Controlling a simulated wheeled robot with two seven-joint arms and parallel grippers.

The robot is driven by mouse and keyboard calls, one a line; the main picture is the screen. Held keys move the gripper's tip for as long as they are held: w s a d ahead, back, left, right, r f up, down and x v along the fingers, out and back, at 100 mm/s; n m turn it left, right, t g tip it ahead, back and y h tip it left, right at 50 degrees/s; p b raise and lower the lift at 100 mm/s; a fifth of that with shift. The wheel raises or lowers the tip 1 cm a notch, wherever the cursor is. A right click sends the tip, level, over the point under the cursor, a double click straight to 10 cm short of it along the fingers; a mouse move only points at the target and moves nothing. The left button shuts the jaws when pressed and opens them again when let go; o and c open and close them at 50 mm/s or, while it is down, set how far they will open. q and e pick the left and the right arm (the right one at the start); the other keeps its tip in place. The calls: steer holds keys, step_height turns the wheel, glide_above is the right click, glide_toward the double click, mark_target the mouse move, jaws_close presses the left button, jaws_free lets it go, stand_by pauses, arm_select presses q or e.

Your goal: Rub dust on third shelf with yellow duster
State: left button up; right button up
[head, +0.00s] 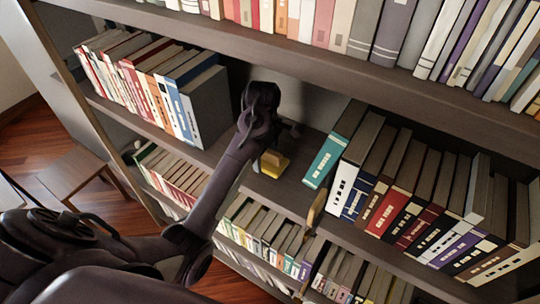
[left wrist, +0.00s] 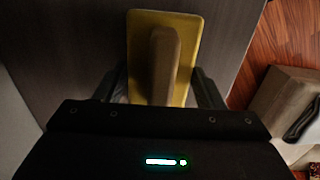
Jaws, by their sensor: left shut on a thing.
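The yellow duster (head: 271,168) is in the gap between two rows of books on the middle shelf (head: 277,197). It also shows in the left wrist view as a yellow pad (left wrist: 190,62) with a tan handle (left wrist: 163,62), over the dark shelf board (left wrist: 85,55). My left gripper (head: 277,150) is shut on the duster, with dark fingers on either side of it in the left wrist view (left wrist: 163,88). The pad appears at the shelf surface; I cannot tell if it touches. No dust can be made out. My right gripper is out of view.
Books (head: 160,90) stand left of the gap, and a teal book (head: 323,160) begins the row on its right. A loaded upper shelf (head: 300,52) overhangs the gap. More books fill the lower shelf (head: 265,228). A wooden stool (head: 78,172) stands at left.

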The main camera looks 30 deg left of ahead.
mark_target(287, 162)
arm_select(q)
steer(key=shift+w+a+f, duration=0.1)
steer(key=shift+w+a, duration=0.05)
steer(key=shift+a, duration=1.55)
steer(key=shift+w+a+f, duration=0.1)
steer(key=shift+a, duration=1.6)
steer(key=shift+w+r, duration=0.1)
steer(key=shift+w, duration=1.1)
steer(key=shift+s+d, duration=0.15)
steer(key=shift+d, duration=0.85)
steer(key=shift+s+d, duration=0.1)
steer(key=shift+d, duration=0.9)
steer(key=shift+d, duration=1.7)
steer(key=shift+s+d, duration=0.25)
steer(key=shift+d, duration=1.2)
steer(key=shift+s+d, duration=0.2)
steer(key=shift+d, duration=1.2)
steer(key=shift+a, duration=0.15)
